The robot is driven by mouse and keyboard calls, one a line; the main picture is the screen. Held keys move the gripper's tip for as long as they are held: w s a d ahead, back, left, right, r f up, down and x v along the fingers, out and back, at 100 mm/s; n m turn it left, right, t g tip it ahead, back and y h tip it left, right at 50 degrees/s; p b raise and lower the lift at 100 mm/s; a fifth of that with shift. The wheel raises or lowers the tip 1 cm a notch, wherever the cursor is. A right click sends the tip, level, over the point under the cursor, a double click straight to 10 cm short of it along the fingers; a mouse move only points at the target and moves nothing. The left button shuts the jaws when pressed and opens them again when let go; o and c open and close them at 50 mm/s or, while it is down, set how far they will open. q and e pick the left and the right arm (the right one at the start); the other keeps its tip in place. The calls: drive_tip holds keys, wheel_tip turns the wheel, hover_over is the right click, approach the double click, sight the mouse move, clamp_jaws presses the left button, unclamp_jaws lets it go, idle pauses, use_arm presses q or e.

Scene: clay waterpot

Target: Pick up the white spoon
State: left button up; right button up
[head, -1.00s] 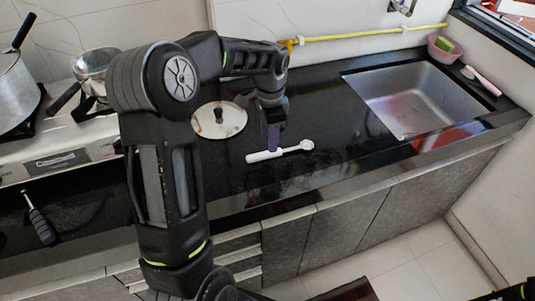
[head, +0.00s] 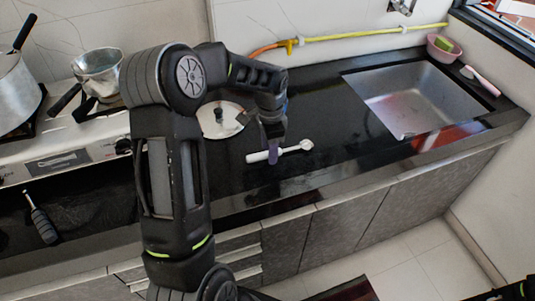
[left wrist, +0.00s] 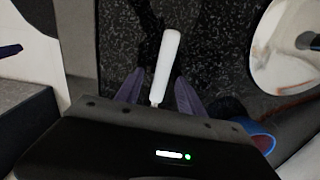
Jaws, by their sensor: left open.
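The white spoon (head: 292,150) lies flat on the black countertop, its thick handle toward the left and its small bowl toward the right. In the left wrist view the spoon's handle (left wrist: 167,62) runs between the two parted fingers of the left gripper (left wrist: 158,92), with a gap on each side. The bowl end is hidden there behind the gripper body. My right gripper is not in view.
A round pot lid (head: 221,119) lies just left of the spoon, close to my left wrist. A metal sink (head: 415,98) is to the right. Pots stand on the stove (head: 60,140) at the left. The counter between spoon and sink is clear.

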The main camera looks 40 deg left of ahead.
use_arm(q)
drive_tip(key=shift+c, duration=0.5)
clamp_jaws()
wheel_tip(320, 180, up, 10)
drive_tip(key=shift+b, duration=0.35)
idle(0.7)
